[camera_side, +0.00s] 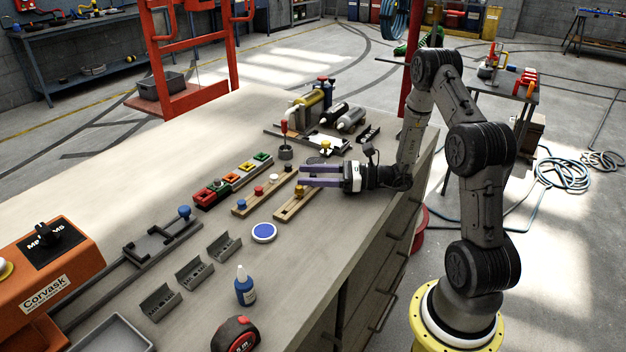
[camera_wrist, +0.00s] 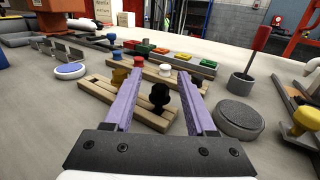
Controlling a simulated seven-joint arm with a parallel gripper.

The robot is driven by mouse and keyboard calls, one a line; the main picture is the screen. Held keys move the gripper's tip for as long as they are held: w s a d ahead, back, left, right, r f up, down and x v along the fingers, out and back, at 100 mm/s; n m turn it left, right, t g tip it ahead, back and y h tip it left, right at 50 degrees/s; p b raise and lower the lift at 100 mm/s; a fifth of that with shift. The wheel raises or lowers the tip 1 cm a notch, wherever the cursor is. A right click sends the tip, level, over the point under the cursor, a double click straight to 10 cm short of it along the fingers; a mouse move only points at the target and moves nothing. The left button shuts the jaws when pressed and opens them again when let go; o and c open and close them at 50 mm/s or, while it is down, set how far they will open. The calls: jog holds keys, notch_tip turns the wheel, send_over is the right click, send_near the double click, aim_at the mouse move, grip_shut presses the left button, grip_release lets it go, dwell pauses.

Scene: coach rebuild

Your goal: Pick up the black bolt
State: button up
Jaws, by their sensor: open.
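The black bolt (camera_wrist: 159,97) stands upright, round head on top, at the near wooden slotted board in the wrist view. My gripper (camera_wrist: 160,74) is open, with its two purple fingers pointing forward on either side of the bolt's line of sight. I cannot tell how close the fingers are to it, and nothing is visibly held. In the side view my gripper (camera_side: 303,176) is low over the bench, at the right end of the wooden board (camera_side: 283,213). I cannot pick out the bolt there; the gripper may hide it.
A yellow knob (camera_side: 299,190) stands on the same board, close to the fingers. A second wooden board carries a red knob (camera_side: 258,191) and a white knob (camera_side: 273,178). A grey round puck (camera_wrist: 237,117) and a cup with a red-handled tool (camera_wrist: 243,85) stand right in the wrist view.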

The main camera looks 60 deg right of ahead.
jog(key=shift+x, duration=1.2)
grip_shut()
